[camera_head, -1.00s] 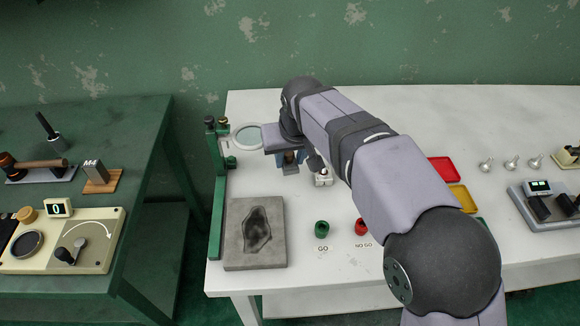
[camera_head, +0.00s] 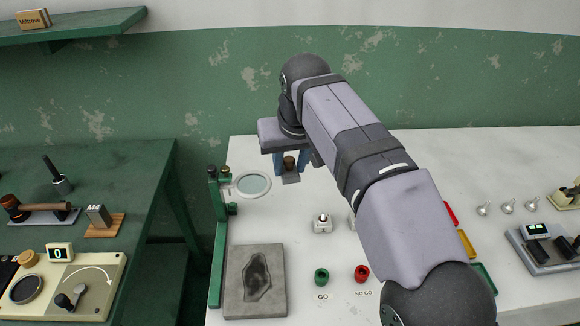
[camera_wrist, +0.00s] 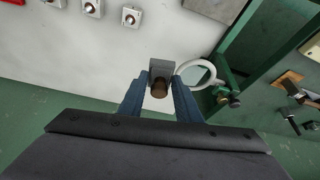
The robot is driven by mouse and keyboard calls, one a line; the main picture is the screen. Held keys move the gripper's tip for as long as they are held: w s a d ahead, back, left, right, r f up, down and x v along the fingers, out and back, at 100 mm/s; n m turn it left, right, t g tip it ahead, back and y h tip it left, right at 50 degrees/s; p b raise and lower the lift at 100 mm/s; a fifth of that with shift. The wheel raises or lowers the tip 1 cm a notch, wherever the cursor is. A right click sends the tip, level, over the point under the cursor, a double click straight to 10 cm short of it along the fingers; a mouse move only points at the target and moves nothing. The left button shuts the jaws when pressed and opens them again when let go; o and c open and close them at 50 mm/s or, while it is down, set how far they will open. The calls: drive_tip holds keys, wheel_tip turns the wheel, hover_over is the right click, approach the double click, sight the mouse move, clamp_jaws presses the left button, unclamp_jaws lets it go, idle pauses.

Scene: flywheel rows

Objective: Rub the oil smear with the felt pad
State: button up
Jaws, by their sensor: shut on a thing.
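The oil smear (camera_head: 257,276) is a dark irregular patch on a grey slab (camera_head: 234,284) at the front left of the white table. My gripper (camera_head: 291,162) is in the air over the far part of the table, well behind the slab. Its blue fingers are shut on the felt pad (camera_head: 291,178), a small grey block with a brown knob. The wrist view shows the grey pad (camera_wrist: 161,68) beyond the knob, between the fingers. The pad is apart from the smear. In the wrist view only a corner of the slab (camera_wrist: 215,8) shows.
A round magnifier (camera_head: 252,184) on a green stand (camera_head: 217,240) is at the table's left edge. My arm hides part of the table.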

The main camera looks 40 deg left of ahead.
sight(297, 174)
drive_tip(key=shift+o, duration=1.3)
drive_tip(key=shift+c, duration=0.6)
drive_tip(key=r+p, duration=0.4)
drive_tip(key=p, duration=0.1)
drive_tip(key=w+d+r+p, duration=0.1)
drive_tip(key=r+p, duration=0.1)
drive_tip(key=shift+r, duration=0.15)
drive_tip(key=shift+s+d+p, duration=0.15)
drive_tip(key=shift+d+p, duration=0.4)
drive_tip(key=shift+p, duration=0.5)
drive_tip(key=s+d+f+n+g+p, duration=0.1)
drive_tip(key=s+f+n+g+p, duration=0.1)
drive_tip(key=s+f+n, duration=0.4)
drive_tip(key=s+d+f+n+g+h+p, duration=0.1)
drive_tip(key=s+d+f+n+g+p, duration=0.1)
drive_tip(key=s+f+n, duration=0.5)
drive_tip(key=n+g+p, duration=0.1)
drive_tip(key=n+g, duration=0.1)
drive_tip(key=n, duration=0.3)
drive_tip(key=shift+d+f+g+p, duration=0.3)
drive_tip(key=shift+f, duration=0.1)
